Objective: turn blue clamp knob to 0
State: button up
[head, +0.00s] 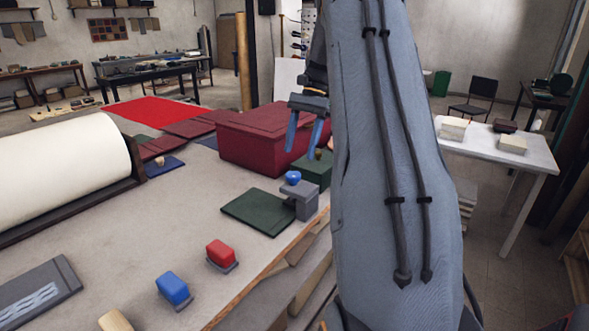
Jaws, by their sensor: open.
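The blue clamp knob (293,178) is a small rounded blue knob on top of a grey clamp (302,201) near the table's right edge. No number or scale on it can be made out. My gripper (304,148) hangs above and slightly right of the knob with two blue fingers pointing down. The fingers are apart, with nothing held between them. The gripper does not appear to touch the knob. My large grey-blue arm hides the area to the right of the clamp.
A dark green book (262,212) lies left of the clamp. A maroon box (262,137) stands behind it, and a green box (314,172) sits close by. Red (220,252) and blue (173,288) blocks stand nearer the front. A white roll (62,172) is at left. Grey tabletop between is clear.

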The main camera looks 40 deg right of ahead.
aim_at(293, 174)
jog(key=p+x, duration=0.2)
jog(key=x, duration=0.5)
jog(key=shift+s+f, duration=0.1)
jog(key=c, duration=1)
jog(key=n, duration=0.1)
jog(key=n+g, duration=0.1)
jog(key=n, duration=0.1)
jog(key=n+h, duration=0.1)
jog(key=shift+w+a+n+g, duration=0.15)
jog(key=shift+w+n+g, duration=0.1)
jog(key=shift+n+g, duration=0.05)
jog(key=shift+w+n+g+h, duration=0.1)
jog(key=shift+n+g+h, duration=0.25)
jog(key=shift+n, duration=0.9)
jog(key=shift+n+g+h, duration=0.25)
jog(key=shift+n+h, duration=0.1)
jog(key=shift+n, duration=0.9)
